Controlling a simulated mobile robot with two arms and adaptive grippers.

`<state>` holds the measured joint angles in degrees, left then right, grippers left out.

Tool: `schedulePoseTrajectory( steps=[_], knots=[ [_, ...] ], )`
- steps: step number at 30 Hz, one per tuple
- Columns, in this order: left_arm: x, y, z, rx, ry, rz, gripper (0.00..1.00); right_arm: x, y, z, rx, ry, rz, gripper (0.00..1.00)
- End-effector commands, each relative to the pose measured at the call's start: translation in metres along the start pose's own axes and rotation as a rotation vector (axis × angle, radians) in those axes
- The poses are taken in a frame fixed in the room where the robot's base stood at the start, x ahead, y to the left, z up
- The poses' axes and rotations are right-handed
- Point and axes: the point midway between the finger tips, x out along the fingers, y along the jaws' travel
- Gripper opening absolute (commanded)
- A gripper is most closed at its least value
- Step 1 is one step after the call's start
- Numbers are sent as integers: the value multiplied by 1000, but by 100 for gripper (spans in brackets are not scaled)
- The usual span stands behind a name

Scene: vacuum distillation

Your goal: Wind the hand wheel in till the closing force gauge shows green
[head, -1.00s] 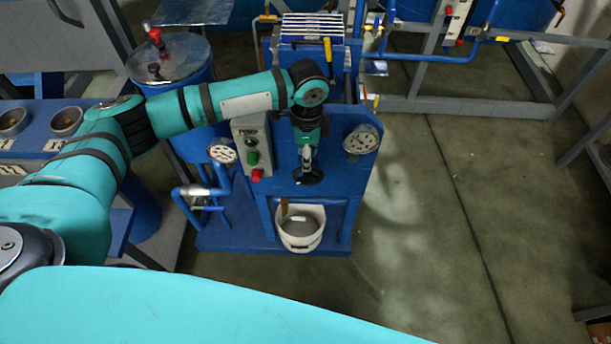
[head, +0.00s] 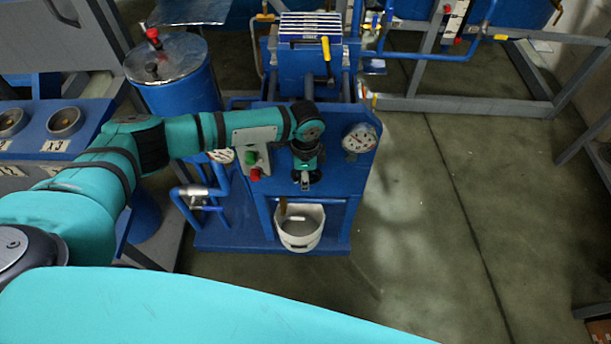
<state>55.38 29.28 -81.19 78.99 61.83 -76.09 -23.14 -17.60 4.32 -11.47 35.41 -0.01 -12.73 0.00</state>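The blue press-like machine (head: 332,190) stands ahead of me, with a white round dial gauge (head: 360,139) at the right of its front panel. The dial's colours and needle are too small to read. A second dial (head: 221,156) at the left is partly covered by my arm. The dark hand wheel (head: 317,176) is low in the middle of the panel, mostly hidden behind my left gripper (head: 305,186). The gripper points down in front of the wheel, at or very near it. Whether its fingers are closed on the rim cannot be told. My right gripper is out of view.
A control box with a green and a red button (head: 255,173) sits left of the wheel, just below my forearm. A white bucket (head: 300,245) stands under the panel. Blue pipes (head: 188,205) stick out at the left. The floor (head: 430,220) to the right is clear.

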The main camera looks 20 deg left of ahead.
Motion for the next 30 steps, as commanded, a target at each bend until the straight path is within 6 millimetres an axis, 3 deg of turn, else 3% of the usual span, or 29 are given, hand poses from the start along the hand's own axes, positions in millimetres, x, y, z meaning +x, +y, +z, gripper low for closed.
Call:
schedulePoseTrajectory(
  steps=[1,6,18,28,29,30],
  knots=[
    [0,0,0,0,0,0,20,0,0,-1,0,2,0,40],
    [0,0,0,0,0,0,0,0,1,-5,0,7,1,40],
    [-3,0,0,0,-120,1,0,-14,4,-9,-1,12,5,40],
    [-1,0,1,-1,-141,0,0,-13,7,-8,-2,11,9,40],
    [-1,0,1,-1,-141,0,18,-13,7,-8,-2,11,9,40],
    [-1,0,1,-1,-140,0,23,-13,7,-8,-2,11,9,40]
  ],
)
